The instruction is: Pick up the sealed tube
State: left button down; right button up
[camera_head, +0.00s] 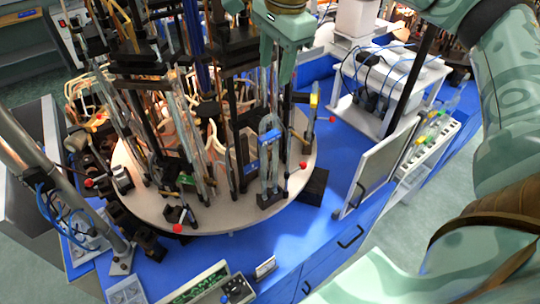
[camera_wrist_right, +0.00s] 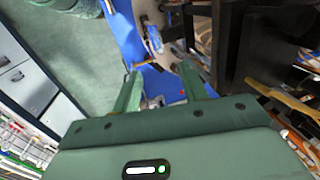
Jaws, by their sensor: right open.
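My right gripper (camera_head: 277,72) hangs fingers-down over the round turntable, near its right side. Its two fingers are apart with nothing seen held between them; they also show apart in the right wrist view (camera_wrist_right: 159,70). A clear glass tube (camera_head: 266,172) with a blue mark stands in a small black holder at the turntable's front right, lower in the picture than the fingers. In the right wrist view a clear glass piece with blue (camera_wrist_right: 155,40) shows beyond the fingertips. I cannot tell whether either is the sealed tube. My left gripper is not in view.
The pale turntable (camera_head: 225,222) carries crowded black posts, glass tubes and hoses. A thin yellow-topped tube (camera_head: 312,115) stands at its right edge. A grey panel (camera_head: 375,165) and a white stand (camera_head: 400,75) are to the right. The blue bench (camera_head: 270,240) is mostly clear in front.

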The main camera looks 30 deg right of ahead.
send_near(268, 118)
jog(key=f, duration=0.1)
jog(key=w+f, duration=0.1)
jog(key=f, duration=0.3)
jog(key=shift+w+f, duration=0.1)
jog(key=shift+w, duration=0.25)
jog(key=f, duration=0.2)
jog(key=f+p, duration=0.1)
jog(key=f, duration=0.2)
jog(key=shift+w+a+f+p, duration=0.1)
jog(key=shift+w+f+p, duration=0.1)
jog(key=shift+f+p, duration=0.1)
grip_shut()
jog(key=shift+r, duration=0.1)
